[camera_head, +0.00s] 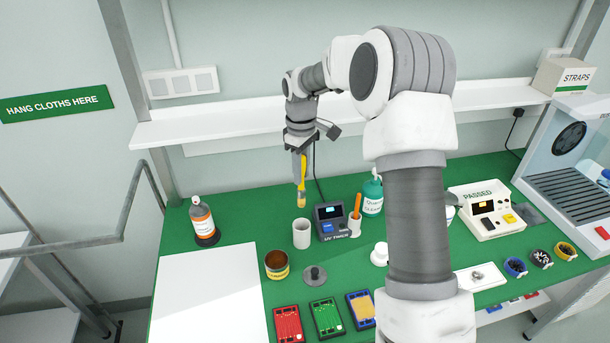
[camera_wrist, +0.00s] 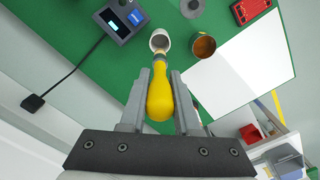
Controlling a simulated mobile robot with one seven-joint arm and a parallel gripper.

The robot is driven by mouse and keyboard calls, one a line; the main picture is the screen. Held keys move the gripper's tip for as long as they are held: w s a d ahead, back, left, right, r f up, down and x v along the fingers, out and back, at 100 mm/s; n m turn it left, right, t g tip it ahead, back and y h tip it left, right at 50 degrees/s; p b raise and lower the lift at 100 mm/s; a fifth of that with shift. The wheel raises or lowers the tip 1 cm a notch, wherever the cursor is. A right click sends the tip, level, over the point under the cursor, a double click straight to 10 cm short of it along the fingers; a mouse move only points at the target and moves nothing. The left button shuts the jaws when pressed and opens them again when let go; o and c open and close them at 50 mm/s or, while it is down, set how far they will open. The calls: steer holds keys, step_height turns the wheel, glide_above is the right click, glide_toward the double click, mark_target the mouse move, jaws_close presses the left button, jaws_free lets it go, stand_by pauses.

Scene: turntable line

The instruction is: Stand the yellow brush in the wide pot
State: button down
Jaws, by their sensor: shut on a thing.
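The yellow brush (camera_head: 301,180) hangs upright, bristles down, from my gripper (camera_head: 299,160), which is shut on its handle. Its pale bristles are above the white pot, with a small gap seeming to show between them. The wide white pot (camera_head: 301,235) stands on the green bench, left of the UV timer. In the wrist view the brush (camera_wrist: 160,95) lies between the two fingers, and its far end overlaps the near side of the pot (camera_wrist: 159,36). Whether the bristles are exactly over the opening is hard to tell.
The UV timer (camera_head: 329,220) and a narrow white holder with an orange-handled tool (camera_head: 356,213) stand right of the pot. A brown tin (camera_head: 277,266) is in front, a bottle (camera_head: 203,222) to the left. A white board (camera_head: 208,300) covers the front left.

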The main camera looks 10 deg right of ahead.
mark_target(302, 206)
steer(key=shift+f+b, duration=4.05)
steer(key=shift+f, duration=2.25)
steer(key=c, duration=0.6)
jaws_free()
steer(key=shift+o, duration=0.2)
step_height(302, 206, up, 16)
steer(key=shift+r+p, duration=0.15)
steer(key=shift+p, duration=0.15)
steer(key=shift+r, duration=0.6)
